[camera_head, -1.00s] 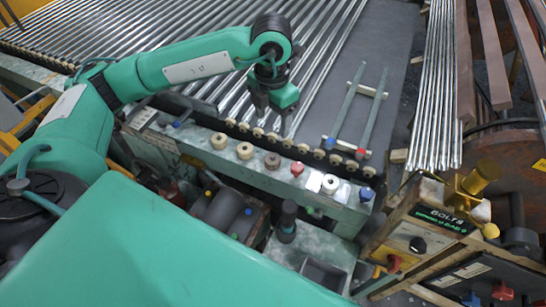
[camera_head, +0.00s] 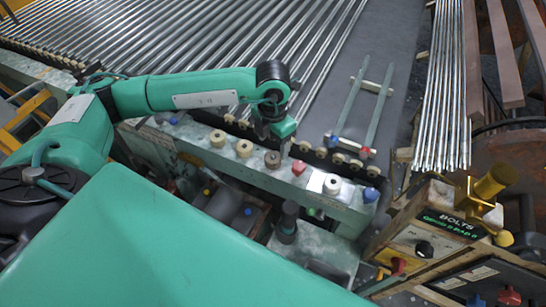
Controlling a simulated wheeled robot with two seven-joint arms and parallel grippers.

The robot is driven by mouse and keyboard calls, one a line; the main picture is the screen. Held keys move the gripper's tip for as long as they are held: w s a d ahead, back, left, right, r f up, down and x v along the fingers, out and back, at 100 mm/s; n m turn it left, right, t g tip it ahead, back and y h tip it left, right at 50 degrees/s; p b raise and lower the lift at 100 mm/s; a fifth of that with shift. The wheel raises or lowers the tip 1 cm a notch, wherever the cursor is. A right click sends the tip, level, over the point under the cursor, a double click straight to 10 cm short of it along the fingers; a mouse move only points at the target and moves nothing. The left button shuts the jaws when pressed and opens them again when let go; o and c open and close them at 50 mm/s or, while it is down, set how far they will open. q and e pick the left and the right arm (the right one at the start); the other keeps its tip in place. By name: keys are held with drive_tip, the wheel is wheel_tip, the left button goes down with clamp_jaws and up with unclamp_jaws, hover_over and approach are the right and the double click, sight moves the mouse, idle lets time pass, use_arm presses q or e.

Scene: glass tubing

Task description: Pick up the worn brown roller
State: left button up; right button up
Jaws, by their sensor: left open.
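The worn brown roller (camera_head: 272,159) is a small dark brown ring on the pale green ledge (camera_head: 225,163) at the front of the tube bed. Two lighter tan rollers (camera_head: 244,148) stand to its left. A red knob-like piece (camera_head: 299,167) stands to its right. My left gripper (camera_head: 268,136) is open and points down just behind and above the brown roller. It appears apart from the roller, and its fingertips are small and partly hidden. My right gripper is not in view.
A white ring (camera_head: 332,184) and a blue piece (camera_head: 371,195) are farther right on the ledge. Long metal tubes (camera_head: 190,60) fill the bed behind. A rack with two green bars (camera_head: 378,105) lies on it. A control box marked BOLTS (camera_head: 425,232) stands at the right.

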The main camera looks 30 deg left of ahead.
sight(273, 156)
use_arm(q)
drive_tip(key=shift+s+f+p, duration=0.15)
drive_tip(key=shift+f+p, duration=0.2)
drive_tip(key=f, duration=0.1)
drive_tip(key=f+p, duration=0.1)
drive_tip(key=f, duration=0.1)
drive_tip(key=shift+s+d+f+p, duration=0.15)
drive_tip(key=shift+s+f+p, duration=0.05)
drive_tip(key=shift+p, duration=0.1)
drive_tip(key=shift+f, duration=0.45)
drive_tip(key=c, duration=1.1)
